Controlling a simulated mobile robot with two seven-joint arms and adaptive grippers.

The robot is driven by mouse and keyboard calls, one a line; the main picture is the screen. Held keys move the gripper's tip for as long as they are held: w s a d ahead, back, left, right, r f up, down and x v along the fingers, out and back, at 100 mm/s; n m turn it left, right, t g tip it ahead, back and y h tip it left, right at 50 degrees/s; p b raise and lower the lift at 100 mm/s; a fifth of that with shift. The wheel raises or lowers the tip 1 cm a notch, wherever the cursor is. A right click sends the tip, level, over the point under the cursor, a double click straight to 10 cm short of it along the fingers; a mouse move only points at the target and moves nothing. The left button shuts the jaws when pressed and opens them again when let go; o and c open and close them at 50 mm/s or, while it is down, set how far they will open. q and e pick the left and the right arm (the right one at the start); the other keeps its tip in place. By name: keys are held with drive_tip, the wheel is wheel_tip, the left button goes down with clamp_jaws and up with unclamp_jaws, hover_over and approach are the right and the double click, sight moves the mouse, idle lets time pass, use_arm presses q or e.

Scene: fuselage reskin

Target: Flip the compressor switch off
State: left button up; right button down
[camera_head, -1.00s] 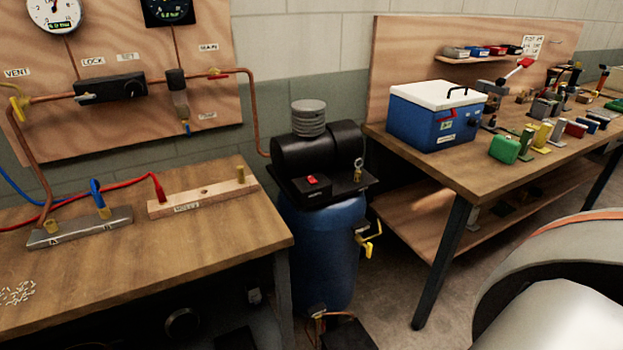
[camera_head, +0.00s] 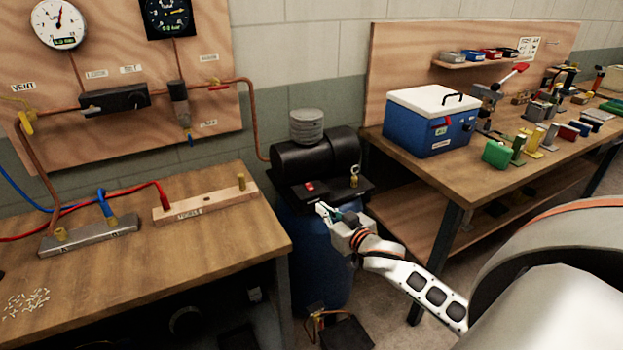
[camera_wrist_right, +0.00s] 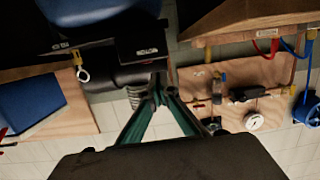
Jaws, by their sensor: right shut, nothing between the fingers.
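The compressor (camera_head: 318,160) stands between the two benches, a black motor unit on a blue tank. Its red switch (camera_head: 310,186) sits on a small black box on the front of the top plate. My right gripper (camera_head: 322,208) is just in front of and below the switch box, with its fingers shut and empty. In the right wrist view my green fingers (camera_wrist_right: 158,90) come together near the compressor's black plate (camera_wrist_right: 110,48), which appears upside down. Whether the fingertips touch the box cannot be told. The left gripper is out of view.
The left bench (camera_head: 150,260) holds a wooden block (camera_head: 205,202), a metal manifold (camera_head: 90,236) and hoses. The right bench (camera_head: 405,140) carries a blue cooler (camera_head: 430,130) and several tools. A brass fitting (camera_head: 354,176) stands right of the switch. A copper pipe (camera_head: 256,110) runs left of the compressor.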

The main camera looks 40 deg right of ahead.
drive_tip(key=w+d+r+m, duration=0.1)
drive_tip(key=w+d+r, duration=0.1)
drive_tip(key=r, duration=0.3)
drive_tip(key=shift+d+t+h, duration=0.3)
drive_tip(key=shift+d+h, duration=0.1)
drive_tip(key=shift+d, duration=0.1)
drive_tip(key=shift+w, duration=0.1)
hover_over(311, 190)
drive_tip(key=shift+s+f+p, duration=0.3)
drive_tip(key=shift+s+f, duration=0.15)
drive_tip(key=shift+f, duration=0.05)
drive_tip(key=f, duration=0.3)
drive_tip(key=shift+w+d+f, duration=0.1)
drive_tip(key=shift+w, duration=0.3)
drive_tip(key=shift+f, duration=0.5)
drive_tip(key=shift+w, duration=0.1)
